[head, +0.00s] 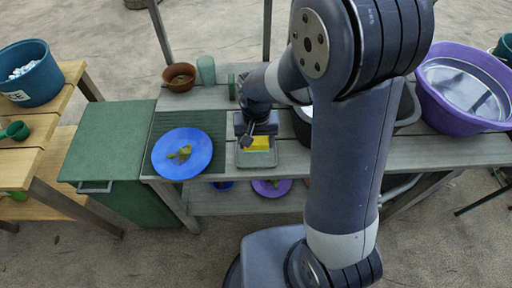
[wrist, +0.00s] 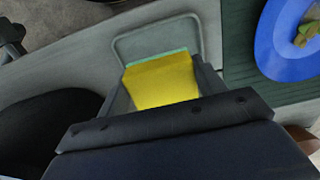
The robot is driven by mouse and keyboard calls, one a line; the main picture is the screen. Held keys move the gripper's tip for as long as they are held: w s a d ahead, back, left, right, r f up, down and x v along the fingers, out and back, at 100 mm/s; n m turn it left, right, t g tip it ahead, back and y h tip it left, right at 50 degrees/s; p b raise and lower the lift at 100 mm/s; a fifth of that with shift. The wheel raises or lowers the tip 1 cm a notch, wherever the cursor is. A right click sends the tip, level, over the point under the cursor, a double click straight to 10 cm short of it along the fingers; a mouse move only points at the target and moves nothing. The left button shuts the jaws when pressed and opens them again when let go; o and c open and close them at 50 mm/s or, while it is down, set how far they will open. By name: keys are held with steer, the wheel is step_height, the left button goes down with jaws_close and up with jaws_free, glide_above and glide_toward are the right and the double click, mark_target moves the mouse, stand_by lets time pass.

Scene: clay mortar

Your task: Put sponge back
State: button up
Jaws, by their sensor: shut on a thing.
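A yellow sponge (head: 257,143) with a green layer sits between the fingers of my gripper (head: 246,138), over a small grey-green tray (head: 268,160) on the table. The sponge (wrist: 162,82) also shows in the wrist view, with my gripper's fingers (wrist: 163,88) along both of its sides. The rim of the tray (wrist: 122,46) frames it from behind. My gripper is shut on the sponge. I cannot tell whether the sponge touches the tray floor.
A blue plate (head: 182,153) with scraps lies left of the tray on a dark green ribbed mat (head: 215,122). A brown pot (head: 179,77) and a green glass (head: 206,69) stand at the back. A purple basin (head: 440,105) is at the right. My arm hides part of the table.

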mark_target(256, 155)
steer(key=shift+f, duration=2.3)
steer(key=shift+f+b, duration=0.2)
steer(key=shift+b, duration=0.15)
steer(key=o, duration=0.6)
steer(key=shift+r, duration=0.1)
step_height(256, 155, up, 12)
steer(key=shift+r+p, duration=0.15)
steer(key=shift+p, duration=0.65)
